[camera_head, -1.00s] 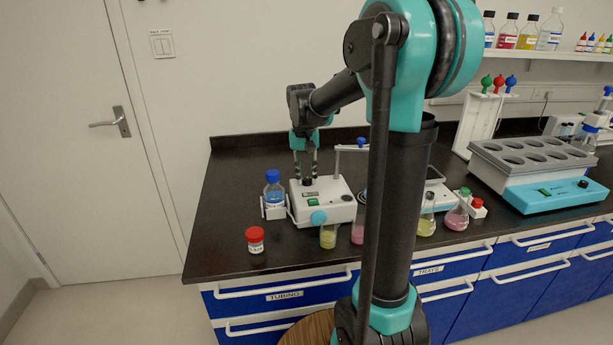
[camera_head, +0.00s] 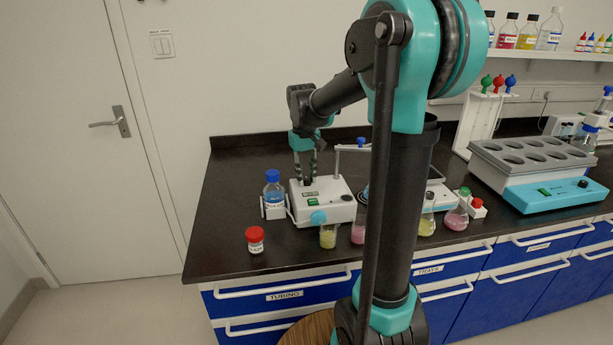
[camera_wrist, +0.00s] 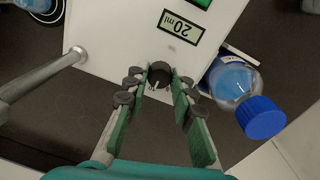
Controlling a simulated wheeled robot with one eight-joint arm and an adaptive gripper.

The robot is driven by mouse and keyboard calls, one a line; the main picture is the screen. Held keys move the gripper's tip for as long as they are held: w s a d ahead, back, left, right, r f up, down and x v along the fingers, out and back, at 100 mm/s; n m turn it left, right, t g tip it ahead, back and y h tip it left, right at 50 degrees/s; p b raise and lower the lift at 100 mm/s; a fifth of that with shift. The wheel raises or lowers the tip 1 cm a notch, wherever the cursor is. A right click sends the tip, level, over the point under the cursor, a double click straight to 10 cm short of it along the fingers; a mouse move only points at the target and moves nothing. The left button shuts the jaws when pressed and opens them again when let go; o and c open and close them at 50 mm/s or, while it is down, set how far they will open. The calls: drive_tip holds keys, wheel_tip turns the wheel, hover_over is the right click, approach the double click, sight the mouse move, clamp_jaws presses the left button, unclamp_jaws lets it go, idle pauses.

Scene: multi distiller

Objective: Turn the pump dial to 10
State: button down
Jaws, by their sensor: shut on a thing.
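The white pump box (camera_head: 323,212) stands on the dark bench in the head view. Its black dial (camera_wrist: 158,74) has a white pointer line and shows in the wrist view between my fingertips. A small display (camera_wrist: 180,26) on the pump reads "20 ml". My gripper (camera_wrist: 155,84) points down at the dial and is shut on it, one finger pad group on each side. In the head view my gripper (camera_head: 306,179) is over the pump's back left part, where the dial is mostly hidden by the fingers.
A blue-capped bottle (camera_wrist: 238,88) in a white holder stands close beside the pump. A metal rod (camera_wrist: 42,75) rises on its other side. A red-capped jar (camera_head: 255,240) and a yellow flask (camera_head: 328,236) stand near the front edge. The bench's left end is clear.

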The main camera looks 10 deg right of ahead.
sight(305, 179)
drive_tip(key=c, duration=1.3)
unclamp_jaws()
drive_tip(key=shift+o, duration=0.2)
drive_tip(key=shift+r, duration=0.1)
wheel_tip(305, 179, up, 12)
drive_tip(key=shift+a, duration=0.3)
drive_tip(key=shift+s, duration=0.1)
